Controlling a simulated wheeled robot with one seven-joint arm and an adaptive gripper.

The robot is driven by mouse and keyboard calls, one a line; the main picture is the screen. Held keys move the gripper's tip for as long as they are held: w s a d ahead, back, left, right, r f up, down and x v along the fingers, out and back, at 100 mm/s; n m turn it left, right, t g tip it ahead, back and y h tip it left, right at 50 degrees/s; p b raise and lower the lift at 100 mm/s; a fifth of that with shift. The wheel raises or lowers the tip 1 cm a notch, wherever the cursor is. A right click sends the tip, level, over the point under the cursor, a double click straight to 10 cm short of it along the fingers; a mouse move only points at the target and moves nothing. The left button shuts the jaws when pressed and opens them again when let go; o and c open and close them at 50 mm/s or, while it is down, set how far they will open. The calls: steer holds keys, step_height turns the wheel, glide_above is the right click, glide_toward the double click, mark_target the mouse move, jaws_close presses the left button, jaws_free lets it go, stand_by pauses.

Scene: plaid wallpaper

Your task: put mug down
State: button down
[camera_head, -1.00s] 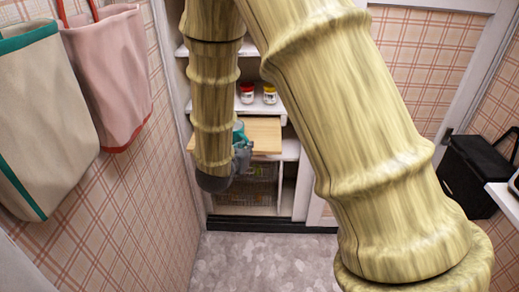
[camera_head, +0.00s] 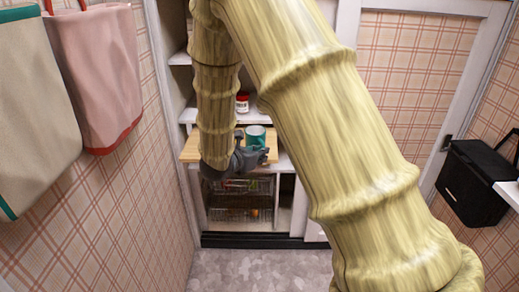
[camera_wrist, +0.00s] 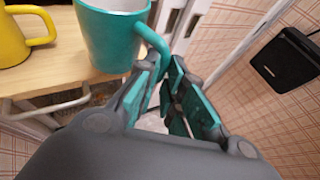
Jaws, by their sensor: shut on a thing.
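A teal mug (camera_head: 255,136) with a white inside is over the wooden board (camera_head: 189,148) in the shelf unit. In the wrist view the mug (camera_wrist: 108,38) is upright near the board's right edge, its handle pointing at my gripper (camera_wrist: 162,88). My gripper (camera_head: 262,158) has teal finger pads and is shut on the mug's handle. The mug's base looks at or just above the board (camera_wrist: 40,80); I cannot tell whether it touches. A yellow mug (camera_wrist: 20,38) stands to the left on the board in the wrist view.
A red-labelled jar (camera_head: 242,103) stands on the shelf above the board. Wire baskets (camera_head: 238,208) sit below it. Bags (camera_head: 98,75) hang on the left wall, and a black box (camera_head: 478,180) is at the right.

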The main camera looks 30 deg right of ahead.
steer(key=w+d, duration=0.1)
steer(key=w, duration=0.1)
steer(key=w+d, duration=0.2)
steer(key=w, duration=0.1)
steer(key=w+d+p, duration=0.1)
steer(key=w, duration=0.2)
steer(key=shift+d+f, duration=0.35)
steer(key=shift+w+f+p, duration=0.1)
steer(key=shift+f+p, duration=0.2)
steer(key=shift+f, duration=1.55)
steer(key=shift+r, duration=0.1)
steer(key=c, duration=1.9)
jaws_free()
steer(key=shift+f, duration=0.2)
steer(key=o, duration=0.3)
steer(key=shift+o, duration=0.4)
